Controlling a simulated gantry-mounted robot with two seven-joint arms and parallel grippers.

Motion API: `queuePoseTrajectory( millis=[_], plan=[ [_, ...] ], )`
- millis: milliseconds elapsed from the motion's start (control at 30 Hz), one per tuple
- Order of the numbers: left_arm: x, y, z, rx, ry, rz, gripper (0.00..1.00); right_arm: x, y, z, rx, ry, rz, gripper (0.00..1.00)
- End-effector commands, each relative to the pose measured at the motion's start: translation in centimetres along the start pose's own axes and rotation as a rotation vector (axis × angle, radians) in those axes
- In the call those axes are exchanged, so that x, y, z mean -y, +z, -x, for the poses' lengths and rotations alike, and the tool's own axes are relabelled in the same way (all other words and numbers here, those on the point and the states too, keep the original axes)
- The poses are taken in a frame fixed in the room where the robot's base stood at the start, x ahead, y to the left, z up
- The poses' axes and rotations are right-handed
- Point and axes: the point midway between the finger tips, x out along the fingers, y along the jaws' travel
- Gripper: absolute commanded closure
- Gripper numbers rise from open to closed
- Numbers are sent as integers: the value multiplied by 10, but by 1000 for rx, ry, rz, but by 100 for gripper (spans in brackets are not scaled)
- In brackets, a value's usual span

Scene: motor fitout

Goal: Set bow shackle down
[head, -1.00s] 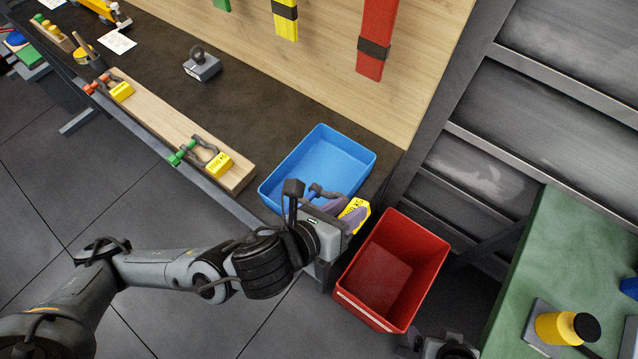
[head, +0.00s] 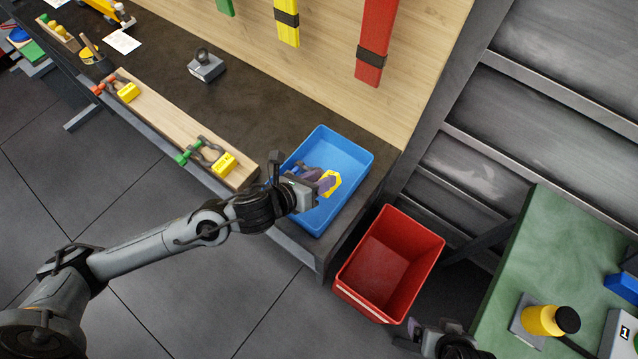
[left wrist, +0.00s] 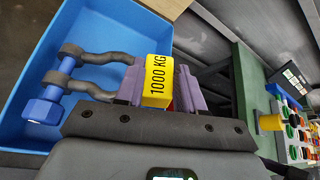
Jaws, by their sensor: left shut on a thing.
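My left gripper (head: 318,180) is over the blue bin (head: 353,204) in the head view. It is shut on a bow shackle, with its purple fingers on either side of the yellow tag. In the left wrist view the bow shackle (left wrist: 110,57) has a dark grey bow, a blue pin and nut, and a yellow tag reading 1000 KG. The blue bin (left wrist: 33,62) lies behind it there. In the head view the tag shows but most of the shackle is hidden. My right gripper (head: 432,335) is partly in view at the bottom edge; its jaws are unclear.
A red bin (head: 390,264) stands right of the blue bin, beyond the bench corner. A wooden board (head: 175,130) left of the blue bin holds shackles with green and orange pins. A grey block (head: 206,68) sits on the dark bench. A green table (head: 520,270) is at right.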

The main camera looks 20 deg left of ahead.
Motion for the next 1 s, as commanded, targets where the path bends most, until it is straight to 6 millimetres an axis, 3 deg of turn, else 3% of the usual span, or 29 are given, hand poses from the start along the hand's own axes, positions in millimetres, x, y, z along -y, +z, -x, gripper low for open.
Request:
queuePoseTrajectory(
  millis=[133,433,933,967,1000],
  plan=[
    [-3,-2,-3,3,-1,1,100,0,0,-1,0,0,0,9],
    [-15,-27,-18,4,-1,1,100,1,1,-5,0,-4,-5,9],
    [-18,-33,-22,5,-2,0,100,2,3,-9,0,-7,-9,9],
    [-19,-35,-22,1,0,-1,61,2,3,-9,0,-7,-8,9],
    [-18,-34,-21,1,0,-1,55,2,2,-8,1,-7,-8,9]
  ],
)
